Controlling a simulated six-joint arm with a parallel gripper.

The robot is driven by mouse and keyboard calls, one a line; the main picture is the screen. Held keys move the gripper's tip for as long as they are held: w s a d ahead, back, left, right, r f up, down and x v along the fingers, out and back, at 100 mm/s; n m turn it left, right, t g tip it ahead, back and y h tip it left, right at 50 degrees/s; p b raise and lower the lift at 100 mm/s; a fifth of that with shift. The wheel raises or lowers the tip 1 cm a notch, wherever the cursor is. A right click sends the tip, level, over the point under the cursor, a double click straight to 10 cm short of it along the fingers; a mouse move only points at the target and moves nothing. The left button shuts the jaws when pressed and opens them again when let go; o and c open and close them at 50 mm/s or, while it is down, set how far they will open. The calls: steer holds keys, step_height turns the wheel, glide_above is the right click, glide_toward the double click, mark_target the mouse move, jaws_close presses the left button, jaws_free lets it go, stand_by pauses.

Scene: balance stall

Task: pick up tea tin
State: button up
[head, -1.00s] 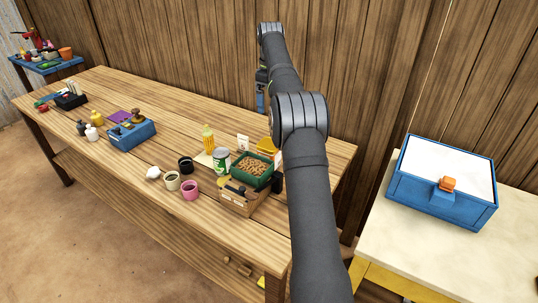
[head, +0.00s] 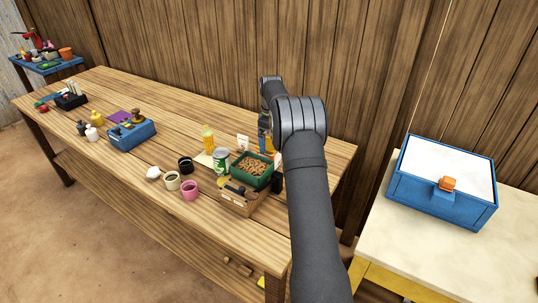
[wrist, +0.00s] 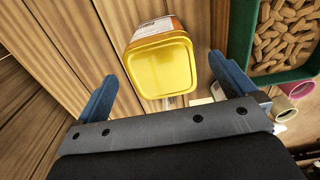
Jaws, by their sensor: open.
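The tea tin, which I take to be the box with the yellow lid (wrist: 160,66), stands below my gripper in the wrist view. Part of its pale printed side shows past the lid. My gripper (wrist: 162,72) is open, with one blue finger to the left of the lid and the other to the right. Nothing is held between them. In the head view my gripper (head: 265,138) is low over the back right of the table, and it and my arm hide most of the tin.
A green tray of peanuts (head: 252,168) stands close by on a wooden crate (head: 238,203). A green-labelled can (head: 221,162), a corn-yellow bottle (head: 207,138) and a pink cup (head: 190,190) are to the left. The wooden wall is close behind.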

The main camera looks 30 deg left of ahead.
steer(key=f, duration=0.7)
steer(key=shift+a+f, duration=0.25)
steer(key=shift+a, duration=0.15)
steer(key=c, duration=1.1)
steer(key=shift+r, duration=0.1)
steer(key=shift+c, duration=0.5)
steer(key=shift+r, duration=0.1)
